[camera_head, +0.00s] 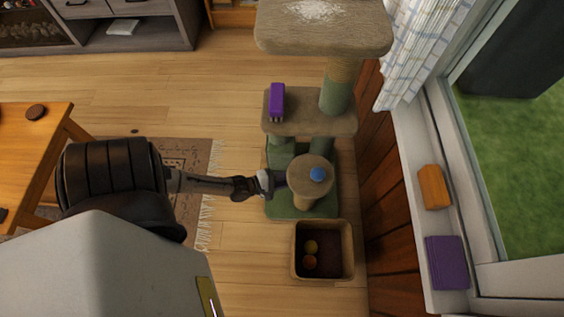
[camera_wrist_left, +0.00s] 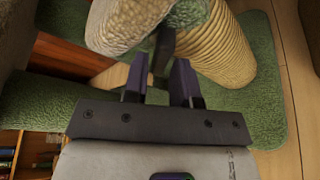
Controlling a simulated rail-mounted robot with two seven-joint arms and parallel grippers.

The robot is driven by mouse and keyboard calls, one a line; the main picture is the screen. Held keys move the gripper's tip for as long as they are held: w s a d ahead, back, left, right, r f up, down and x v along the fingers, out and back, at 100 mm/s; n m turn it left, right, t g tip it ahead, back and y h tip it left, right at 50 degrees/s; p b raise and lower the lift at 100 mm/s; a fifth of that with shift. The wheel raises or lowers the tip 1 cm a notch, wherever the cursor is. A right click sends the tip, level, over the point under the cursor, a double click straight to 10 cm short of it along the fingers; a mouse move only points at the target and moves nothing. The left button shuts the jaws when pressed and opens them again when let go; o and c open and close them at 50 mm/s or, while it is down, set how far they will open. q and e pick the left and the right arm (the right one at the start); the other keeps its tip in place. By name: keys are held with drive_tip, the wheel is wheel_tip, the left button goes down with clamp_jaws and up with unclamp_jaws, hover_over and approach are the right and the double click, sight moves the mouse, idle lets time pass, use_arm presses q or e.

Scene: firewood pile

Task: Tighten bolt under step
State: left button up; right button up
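A beige and green cat tree stands in the middle of the head view. Its small low round step (camera_head: 307,172) has a blue ball (camera_head: 317,174) on top. My left gripper (camera_head: 277,180) is at the left edge of this step, level with or just below it. In the left wrist view, its two dark fingers (camera_wrist_left: 161,82) stand apart. A narrow dark shape (camera_wrist_left: 163,50) shows beyond the gap between them; I cannot tell whether it is the bolt. A rope-wrapped post (camera_wrist_left: 222,52) is just past the fingers. No bolt is clear in the head view. My right gripper is not in view.
A middle platform (camera_head: 330,124) with a purple object (camera_head: 277,102) and a high platform (camera_head: 322,38) overhang behind. A bin (camera_head: 322,222) with balls stands in front. The window sill (camera_head: 420,200) and wood wall bound the right. A wooden table (camera_head: 30,140) stands left.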

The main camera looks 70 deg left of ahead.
use_arm(q)
clamp_jaws()
drive_tip(key=m+t+h, duration=0.1)
drive_tip(key=m+h, duration=0.2)
drive_tip(key=m, duration=0.7)
drive_tip(key=m+t+h, duration=0.1)
drive_tip(key=m+h, duration=0.2)
drive_tip(key=m, duration=0.8)
drive_tip(key=m+t+h, duration=0.1)
drive_tip(key=m+h, duration=0.2)
drive_tip(key=m, duration=0.8)
drive_tip(key=shift+w+a+f+t+h, duration=0.15)
drive_tip(key=shift+a+f+t+h, duration=0.15)
drive_tip(key=shift+f+t, duration=0.1)
drive_tip(key=shift+m, duration=0.3)
